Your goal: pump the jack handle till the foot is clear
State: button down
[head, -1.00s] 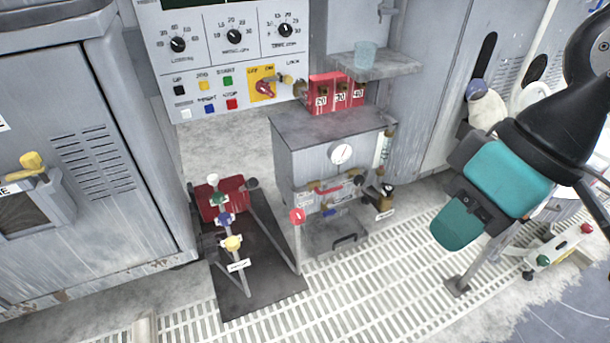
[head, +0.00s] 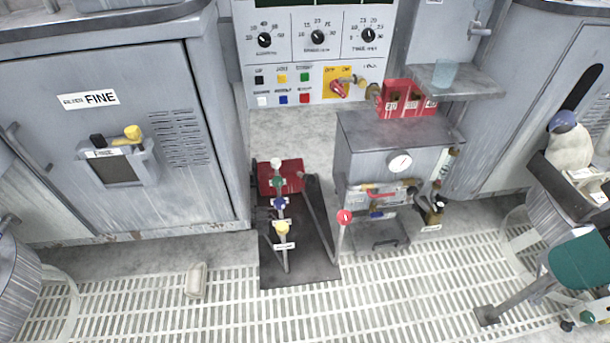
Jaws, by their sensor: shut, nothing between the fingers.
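No part is plainly marked as the jack. A dark floor plate (head: 300,262) carries a red block (head: 281,176) and a row of levers with white, green, blue and yellow knobs (head: 281,228). A red round knob (head: 344,217) tops a thin rod at the plate's right side. At lower right, a slanted grey bar ends in a flat foot plate (head: 487,315) at the floor grating; I cannot tell whether it touches.
A grey cabinet with a gauge (head: 400,162) stands right of the levers, below a control panel (head: 315,55) and a shelf with a cup (head: 444,72). A FINE cabinet (head: 130,150) is at left. The pale floor grating (head: 150,310) is mostly clear, with one small block (head: 196,281).

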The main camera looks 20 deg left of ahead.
aim_at(310, 179)
jog(key=u, duration=0.5)
jog(key=k, duration=0.6)
jog(key=u, duration=1.15)
jog(key=i, duration=1.35)
jog(key=z, duration=0.85)
jog(key=i, duration=0.4)
jog(key=z, duration=0.35)
